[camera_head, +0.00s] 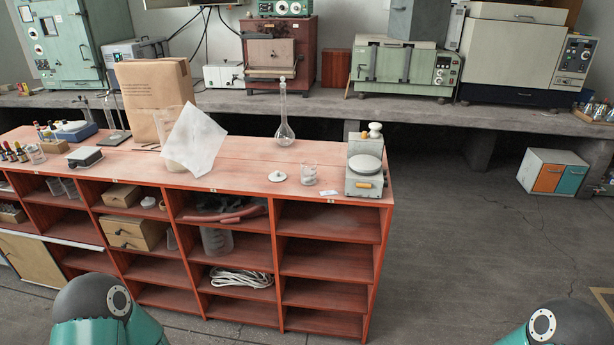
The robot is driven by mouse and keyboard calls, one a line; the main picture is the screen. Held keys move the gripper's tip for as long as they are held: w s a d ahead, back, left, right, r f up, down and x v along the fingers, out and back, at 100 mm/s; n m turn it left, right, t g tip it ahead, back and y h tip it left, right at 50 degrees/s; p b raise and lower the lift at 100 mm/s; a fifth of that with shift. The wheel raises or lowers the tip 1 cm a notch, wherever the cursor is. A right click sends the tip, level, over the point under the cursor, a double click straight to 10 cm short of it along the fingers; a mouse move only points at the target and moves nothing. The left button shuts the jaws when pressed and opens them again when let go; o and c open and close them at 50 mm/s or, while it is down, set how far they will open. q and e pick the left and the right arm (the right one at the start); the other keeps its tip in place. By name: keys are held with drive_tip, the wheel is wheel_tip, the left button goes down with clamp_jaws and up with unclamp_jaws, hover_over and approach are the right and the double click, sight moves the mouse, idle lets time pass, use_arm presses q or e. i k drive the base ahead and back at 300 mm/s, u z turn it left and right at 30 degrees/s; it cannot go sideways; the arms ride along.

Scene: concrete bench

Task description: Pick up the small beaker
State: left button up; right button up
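A small clear glass beaker (309,175) stands upright on the red shelf unit's top, between a white round lid and a grey balance. A larger beaker (174,150) is partly hidden behind a white sheet. Only teal and dark rounded parts of my two arms show at the bottom left and bottom right. Neither gripper is in view.
The red shelf unit (330,262) has open compartments. The balance (364,172) stands right of the small beaker, a tall flask (284,119) behind it and the lid (277,176) to its left. A paper package (152,88) stands farther left.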

sight(308, 173)
drive_tip(key=u, duration=0.2)
drive_tip(key=i, duration=0.95)
drive_tip(key=u, duration=0.25)
